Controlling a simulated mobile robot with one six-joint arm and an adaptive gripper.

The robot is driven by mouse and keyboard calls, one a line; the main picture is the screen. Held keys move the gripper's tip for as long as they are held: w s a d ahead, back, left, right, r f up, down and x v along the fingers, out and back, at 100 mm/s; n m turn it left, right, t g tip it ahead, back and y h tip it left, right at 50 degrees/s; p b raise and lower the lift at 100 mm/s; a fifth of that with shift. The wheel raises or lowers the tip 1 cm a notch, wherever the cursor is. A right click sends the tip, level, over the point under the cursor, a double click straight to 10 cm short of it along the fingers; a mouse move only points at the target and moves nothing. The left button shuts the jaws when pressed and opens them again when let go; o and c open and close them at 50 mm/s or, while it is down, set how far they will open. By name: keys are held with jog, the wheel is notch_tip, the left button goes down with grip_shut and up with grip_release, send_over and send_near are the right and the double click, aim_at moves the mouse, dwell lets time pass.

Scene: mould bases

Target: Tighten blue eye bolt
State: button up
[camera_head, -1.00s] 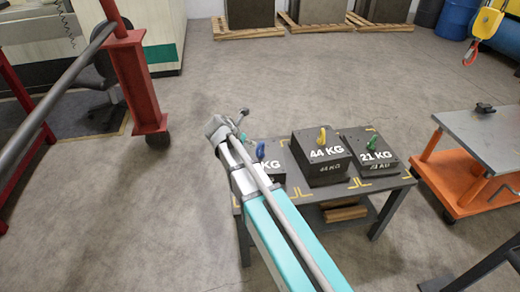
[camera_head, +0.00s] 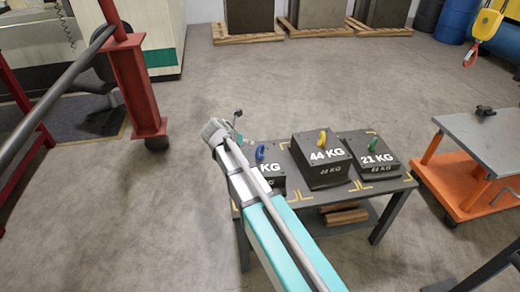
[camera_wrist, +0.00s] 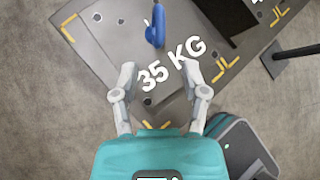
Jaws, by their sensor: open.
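The blue eye bolt (camera_wrist: 155,28) stands in the top of the dark 35 KG mould base (camera_wrist: 120,38) in the wrist view. It also shows in the head view (camera_head: 260,152), at the left end of the table beside my arm. My gripper (camera_wrist: 158,78) is open and empty, its two fingers spread over the 35 KG lettering. The bolt lies ahead of the fingertips, apart from them. In the head view my arm hides part of this base, and my fingers are not clear there. Whether the bolt is fully seated cannot be told.
The 44 KG base (camera_head: 325,162) with a yellow eye bolt (camera_head: 322,138) and the 21 KG base (camera_head: 375,160) with a green one (camera_head: 373,145) stand to the right on the table (camera_head: 350,199). An orange cart (camera_head: 460,180) is further right. A yellow hoist hook (camera_head: 486,28) hangs at upper right.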

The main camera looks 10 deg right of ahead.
aim_at(260, 146)
jog(key=b+x, duration=0.7)
jog(key=x, duration=0.3)
jog(key=shift+f, duration=0.25)
jog(key=shift+b+x, duration=0.6)
jog(key=shift+x, duration=0.45)
jog(key=shift+d+r, duration=0.1)
jog(key=shift+d, duration=0.1)
grip_shut()
